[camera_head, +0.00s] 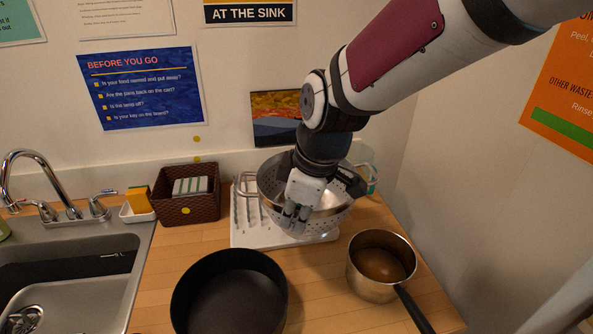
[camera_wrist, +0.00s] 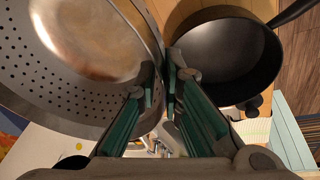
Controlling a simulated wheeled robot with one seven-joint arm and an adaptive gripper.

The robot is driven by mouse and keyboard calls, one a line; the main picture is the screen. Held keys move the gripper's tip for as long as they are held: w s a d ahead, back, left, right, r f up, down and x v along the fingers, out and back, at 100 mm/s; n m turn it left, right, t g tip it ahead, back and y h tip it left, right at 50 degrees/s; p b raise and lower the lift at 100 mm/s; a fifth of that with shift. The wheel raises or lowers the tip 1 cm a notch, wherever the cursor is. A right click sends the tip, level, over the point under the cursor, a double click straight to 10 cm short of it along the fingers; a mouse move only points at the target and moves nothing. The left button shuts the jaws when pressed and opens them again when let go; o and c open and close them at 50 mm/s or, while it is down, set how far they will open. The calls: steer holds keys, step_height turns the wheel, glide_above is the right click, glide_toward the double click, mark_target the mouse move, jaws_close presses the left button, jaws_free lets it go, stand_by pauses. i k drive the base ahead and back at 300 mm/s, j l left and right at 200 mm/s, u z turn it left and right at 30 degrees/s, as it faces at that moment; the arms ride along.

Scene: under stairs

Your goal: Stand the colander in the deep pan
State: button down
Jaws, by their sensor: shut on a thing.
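The steel colander (camera_head: 323,222) is at the back of the counter, over a white drying rack (camera_head: 243,232); I cannot tell whether it touches the rack. My gripper (camera_head: 294,219) is shut on the colander's near rim. In the wrist view the perforated colander (camera_wrist: 60,92) fills the left side, and its rim passes between the fingers of my gripper (camera_wrist: 163,92). The deep black pan (camera_head: 230,298) stands empty on the counter in front, left of the gripper. It also shows at upper right in the wrist view (camera_wrist: 228,55).
A steel saucepan (camera_head: 380,264) with brown contents stands at right, its dark handle pointing forward. A brown basket (camera_head: 187,208) and a sponge on a dish (camera_head: 138,203) are at the back left, near the sink (camera_head: 80,290). Bare counter lies between the black pan and saucepan.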

mark_target(235, 311)
steer(key=k+j+z, duration=0.1)
steer(key=k+j, duration=0.2)
steer(key=j, duration=0.15)
steer(key=k+j, duration=0.3)
steer(key=j+z, duration=0.05)
steer(key=j, duration=0.05)
